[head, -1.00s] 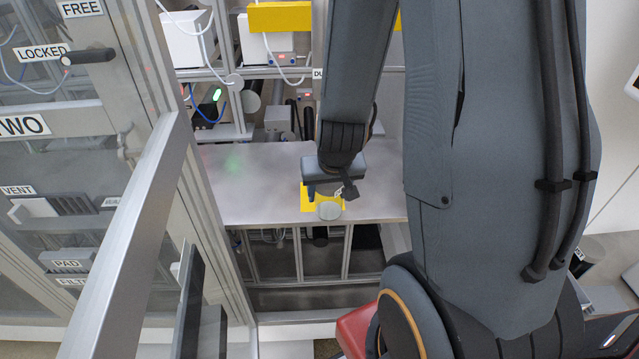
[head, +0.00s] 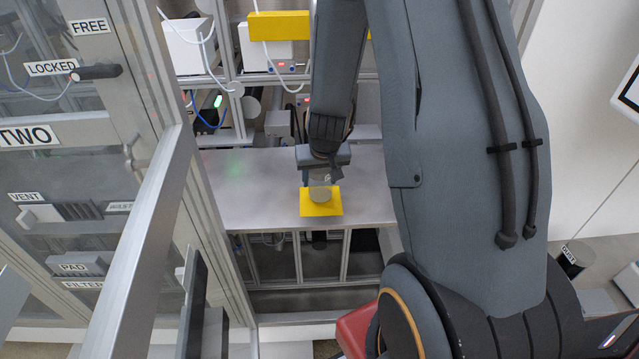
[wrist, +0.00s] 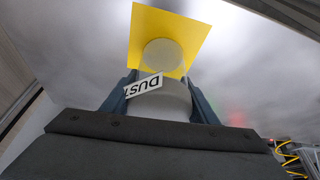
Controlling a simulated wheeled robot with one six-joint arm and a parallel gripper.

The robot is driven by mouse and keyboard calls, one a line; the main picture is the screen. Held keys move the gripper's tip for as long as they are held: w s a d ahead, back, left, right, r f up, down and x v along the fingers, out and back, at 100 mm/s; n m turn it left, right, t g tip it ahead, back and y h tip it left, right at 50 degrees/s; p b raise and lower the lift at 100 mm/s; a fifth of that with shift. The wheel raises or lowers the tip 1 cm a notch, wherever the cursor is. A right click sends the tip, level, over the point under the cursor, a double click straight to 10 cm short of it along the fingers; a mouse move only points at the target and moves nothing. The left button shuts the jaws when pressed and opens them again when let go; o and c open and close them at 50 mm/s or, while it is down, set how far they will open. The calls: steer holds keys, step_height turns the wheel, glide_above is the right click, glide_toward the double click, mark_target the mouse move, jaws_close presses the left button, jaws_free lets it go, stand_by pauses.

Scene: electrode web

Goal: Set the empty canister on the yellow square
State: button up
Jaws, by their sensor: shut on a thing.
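The yellow square (head: 334,209) lies flat on the grey metal bench near its front edge. It also shows in the wrist view (wrist: 140,25). My gripper (head: 320,180) is above the square and shut on a pale, translucent canister (head: 321,194). In the wrist view the canister (wrist: 160,100) sits between the two blue-grey fingers and carries a white label reading "DUST". Its far end overlaps the yellow square in that view. I cannot tell whether the canister touches the square or hangs just above it.
The metal bench (head: 250,185) is clear around the square. At the left is a framed glass enclosure with a metal door bar (head: 150,220). Behind the bench is a rack with white boxes (head: 268,50), cables and a yellow bar (head: 280,25).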

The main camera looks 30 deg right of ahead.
steer(key=shift+f, duration=1)
steer(key=shift+f, duration=0.2)
steer(key=o, duration=1.1)
steer(key=shift+r, duration=0.2)
